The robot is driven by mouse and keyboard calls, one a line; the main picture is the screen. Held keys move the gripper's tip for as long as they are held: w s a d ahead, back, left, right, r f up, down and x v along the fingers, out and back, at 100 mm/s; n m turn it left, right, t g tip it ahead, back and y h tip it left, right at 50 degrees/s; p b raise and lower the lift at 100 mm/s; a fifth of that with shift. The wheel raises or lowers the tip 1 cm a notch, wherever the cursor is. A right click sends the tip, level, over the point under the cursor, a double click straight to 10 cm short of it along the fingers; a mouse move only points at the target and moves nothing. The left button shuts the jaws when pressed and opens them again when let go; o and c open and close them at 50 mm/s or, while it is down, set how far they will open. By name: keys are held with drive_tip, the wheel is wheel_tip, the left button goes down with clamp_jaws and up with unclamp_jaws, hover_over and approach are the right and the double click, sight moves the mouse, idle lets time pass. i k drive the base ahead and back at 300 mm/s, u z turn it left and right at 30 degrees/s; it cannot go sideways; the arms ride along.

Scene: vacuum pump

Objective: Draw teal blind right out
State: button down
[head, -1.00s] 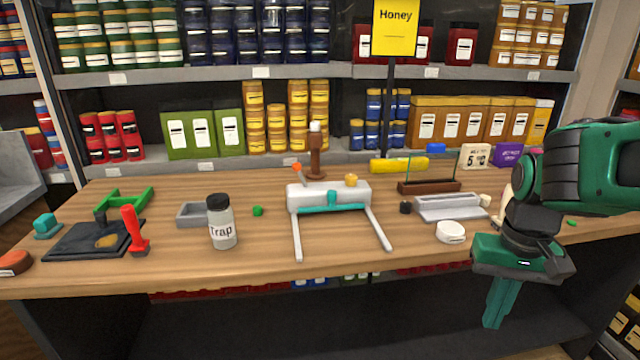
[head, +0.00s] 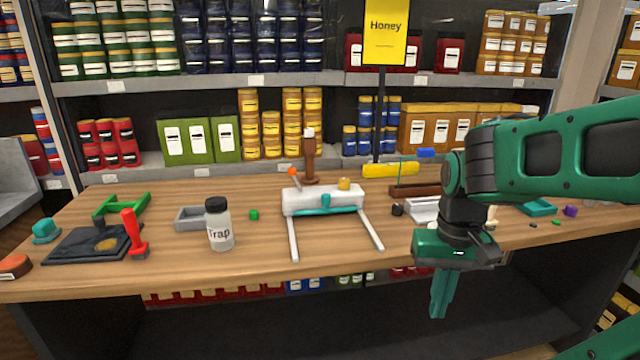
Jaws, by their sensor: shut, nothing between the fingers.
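The teal blind (head: 310,211) is a thin bar with a small upright tab, lying along the front of the white pump body (head: 300,200). Two white rails (head: 370,230) reach from the body toward the table's front edge. The blind sits at the back end of the rails, against the body. My gripper (head: 438,310) points down, shut and empty, in front of the table edge. It is to the right of the pump and apart from it.
Table between the rails is clear. My arm hides part of the right side.

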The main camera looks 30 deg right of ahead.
sight(325, 198)
drive_tip(key=i, duration=0.95)
drive_tip(key=z, duration=0.05)
